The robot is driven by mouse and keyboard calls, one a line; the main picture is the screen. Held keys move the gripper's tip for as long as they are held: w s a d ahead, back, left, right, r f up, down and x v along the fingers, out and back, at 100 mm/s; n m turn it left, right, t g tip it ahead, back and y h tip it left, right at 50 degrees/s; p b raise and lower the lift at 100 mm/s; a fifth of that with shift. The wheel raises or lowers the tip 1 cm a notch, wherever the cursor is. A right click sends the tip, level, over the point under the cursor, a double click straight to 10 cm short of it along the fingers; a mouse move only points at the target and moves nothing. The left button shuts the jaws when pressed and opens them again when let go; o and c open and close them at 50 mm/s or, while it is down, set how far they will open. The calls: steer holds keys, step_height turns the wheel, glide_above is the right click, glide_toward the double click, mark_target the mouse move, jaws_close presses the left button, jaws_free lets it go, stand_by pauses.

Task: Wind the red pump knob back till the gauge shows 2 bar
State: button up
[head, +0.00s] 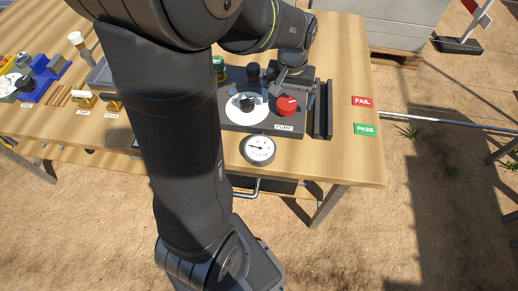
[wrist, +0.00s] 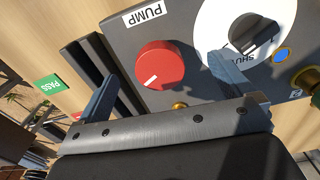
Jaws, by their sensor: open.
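The red pump knob (head: 287,105) sits on the dark pump panel behind the PUMP label. In the wrist view the red knob (wrist: 160,62) shows a white mark near its lower rim. My gripper (wrist: 163,70) is open, with one finger on each side of the knob in that view; I see no clear contact and cannot tell its height above the knob. In the head view my gripper (head: 284,85) is just behind the knob. The round white gauge (head: 260,149) is at the table's front edge; its black needle points left, its figures too small to read.
A white dial with a black knob (head: 247,102) is left of the red knob, close to one finger. A dark rail (head: 323,110) stands to the right. Red FAIL (head: 362,101) and green PASS (head: 365,129) labels lie on clear tabletop farther right.

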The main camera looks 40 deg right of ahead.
steer(key=shift+r, duration=2.9)
steer(key=shift+r, duration=0.1)
step_height(320, 180, up, 17)
steer(key=shift+r, duration=0.15)
step_height(320, 180, down, 18)
steer(key=shift+r, duration=0.2)
